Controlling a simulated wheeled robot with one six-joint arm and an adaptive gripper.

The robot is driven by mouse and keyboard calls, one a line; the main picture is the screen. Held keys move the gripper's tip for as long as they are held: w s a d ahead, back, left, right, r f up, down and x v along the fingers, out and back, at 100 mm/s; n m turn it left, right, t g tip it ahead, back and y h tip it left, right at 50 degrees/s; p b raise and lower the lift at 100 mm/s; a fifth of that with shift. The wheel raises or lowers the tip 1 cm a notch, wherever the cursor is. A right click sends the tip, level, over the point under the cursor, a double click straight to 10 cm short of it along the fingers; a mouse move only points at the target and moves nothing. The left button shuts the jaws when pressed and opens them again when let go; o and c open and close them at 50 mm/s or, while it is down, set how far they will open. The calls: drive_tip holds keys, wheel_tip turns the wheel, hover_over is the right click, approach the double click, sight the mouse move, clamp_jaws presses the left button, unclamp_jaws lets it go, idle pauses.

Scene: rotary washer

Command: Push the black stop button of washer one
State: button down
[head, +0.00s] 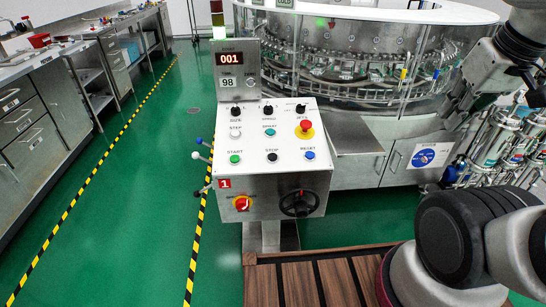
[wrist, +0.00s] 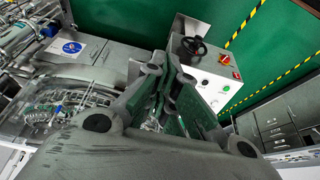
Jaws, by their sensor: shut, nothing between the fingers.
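Washer one's control console (head: 250,180) stands in the middle of the head view, marked with a red "1" label. On its sloped white panel, the black stop button (head: 272,157) sits in the bottom row between the green start button (head: 235,159) and the blue reset button (head: 310,155). My gripper (wrist: 166,70) is shut and empty in the wrist view. The console (wrist: 208,62) appears beyond its fingers there, and they hide part of the panel.
A red emergency button (head: 304,128) on a yellow base sits above reset. A red-yellow switch (head: 242,203) and black handwheel (head: 300,203) are on the console front. The rotary washer (head: 350,60) stands behind. Green floor (head: 150,180) is clear to the left, before steel cabinets (head: 35,140).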

drive_tip(key=shift+a, duration=0.1)
drive_tip(key=m+t+y, duration=0.1)
drive_tip(key=t+y, duration=0.5)
hover_over(275, 158)
drive_tip(key=s, duration=0.2)
wheel_tip(275, 158, down, 22)
drive_tip(key=shift+f, duration=0.1)
drive_tip(key=shift+w+f, duration=0.35)
drive_tip(key=shift+f, duration=1.05)
drive_tip(key=shift+w+f, duration=0.4)
drive_tip(key=shift+f, duration=1.05)
drive_tip(key=shift+w+f, duration=0.35)
drive_tip(key=shift+f, duration=1.05)
